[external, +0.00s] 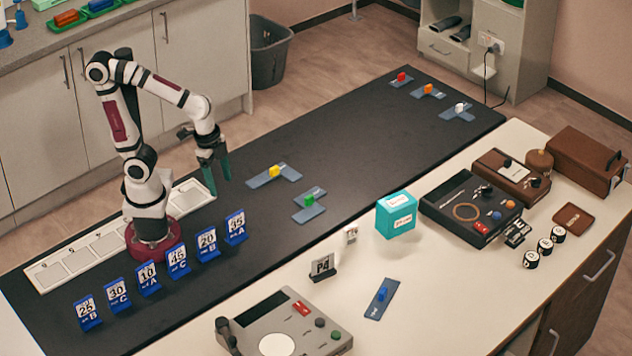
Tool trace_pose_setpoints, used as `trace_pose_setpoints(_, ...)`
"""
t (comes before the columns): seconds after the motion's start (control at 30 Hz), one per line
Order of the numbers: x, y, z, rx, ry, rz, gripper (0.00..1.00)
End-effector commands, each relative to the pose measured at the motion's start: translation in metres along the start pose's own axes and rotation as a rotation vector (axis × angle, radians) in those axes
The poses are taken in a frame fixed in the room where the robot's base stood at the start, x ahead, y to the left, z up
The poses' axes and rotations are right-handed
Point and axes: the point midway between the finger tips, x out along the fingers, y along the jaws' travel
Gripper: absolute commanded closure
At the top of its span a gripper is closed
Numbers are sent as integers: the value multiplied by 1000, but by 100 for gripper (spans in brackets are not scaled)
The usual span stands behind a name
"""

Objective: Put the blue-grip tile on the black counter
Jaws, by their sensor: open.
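The blue-grip tile (376,308) is a flat, straight grey-blue piece with a small blue grip on top. It lies on the white counter at the lower middle, right of the P4 sign. The black counter (350,150) is the long dark surface running diagonally behind it. My gripper (218,184) has teal fingers, open and empty, pointing down over the left part of the black counter. It is well apart from the blue-grip tile, up and to the left of it.
Yellow-grip (260,181) and green-grip (309,212) tiles lie mid-counter; red-, orange- and white-grip tiles lie at the far end. Blue number cards (207,243) stand near my base. A teal box (396,214), P4 sign (322,267) and grey console (270,325) surround the blue-grip tile.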

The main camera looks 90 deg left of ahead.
Motion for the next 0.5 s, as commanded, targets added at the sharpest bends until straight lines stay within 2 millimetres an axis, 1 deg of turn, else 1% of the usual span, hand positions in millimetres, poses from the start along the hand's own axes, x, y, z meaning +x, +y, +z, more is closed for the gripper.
trace_pose_setpoints(0.03,-5,0,34,4,-64,-19,30)
trace_pose_setpoints(0.1,-8,-1,72,12,-150,-40,30)
trace_pose_setpoints(0.13,-9,0,83,13,-175,-45,24)
trace_pose_setpoints(0.17,-10,0,90,14,-194,-50,22)
trace_pose_setpoints(0.2,-11,0,96,17,-210,-53,22)
trace_pose_setpoints(0.27,-11,0,99,19,-219,-54,22)
trace_pose_setpoints(0.5,-11,0,98,21,-216,-53,22)
